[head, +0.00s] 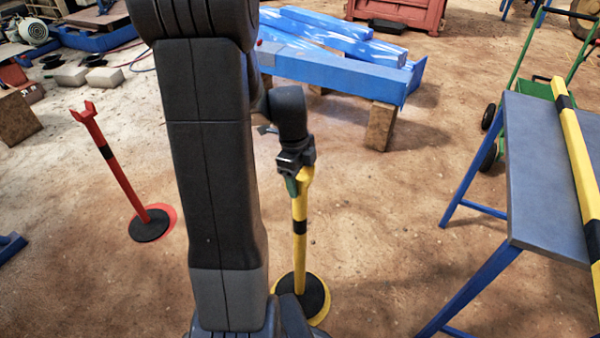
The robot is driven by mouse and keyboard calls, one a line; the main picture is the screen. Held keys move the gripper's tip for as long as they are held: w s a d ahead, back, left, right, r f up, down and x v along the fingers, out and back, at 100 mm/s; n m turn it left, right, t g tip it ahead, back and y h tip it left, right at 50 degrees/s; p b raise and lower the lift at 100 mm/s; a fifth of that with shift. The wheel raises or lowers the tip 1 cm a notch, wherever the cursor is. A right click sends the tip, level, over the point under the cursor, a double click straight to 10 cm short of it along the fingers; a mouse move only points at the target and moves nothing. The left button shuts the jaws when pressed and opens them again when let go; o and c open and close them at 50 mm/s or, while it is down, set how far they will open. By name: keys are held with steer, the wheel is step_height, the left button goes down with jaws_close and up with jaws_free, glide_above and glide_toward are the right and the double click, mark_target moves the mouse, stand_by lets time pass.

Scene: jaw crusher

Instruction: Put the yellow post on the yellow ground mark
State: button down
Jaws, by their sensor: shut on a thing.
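The yellow post (300,250) with a black band stands upright on a round black base (314,297) in the head view. The post looks close to vertical. Whether the base rests fully on the ground cannot be told.
A red post (122,178) stands on a red mark at left, leaning in the picture. A blue table (545,185) with a yellow-black bar (573,140) stands at right. Blue beams (330,68) on wooden blocks lie behind. Bare dirt lies between the post and table.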

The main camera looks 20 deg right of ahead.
steer(key=shift+f+b, duration=0.35)
steer(key=shift+f, duration=1.65)
steer(key=shift+c, duration=1.4)
jaws_free()
steer(key=r, duration=0.4)
steer(key=r+p, duration=0.1)
steer(key=r, duration=0.3)
steer(key=w+a+r+p, duration=0.1)
steer(key=r, duration=0.3)
steer(key=shift+r, duration=0.15)
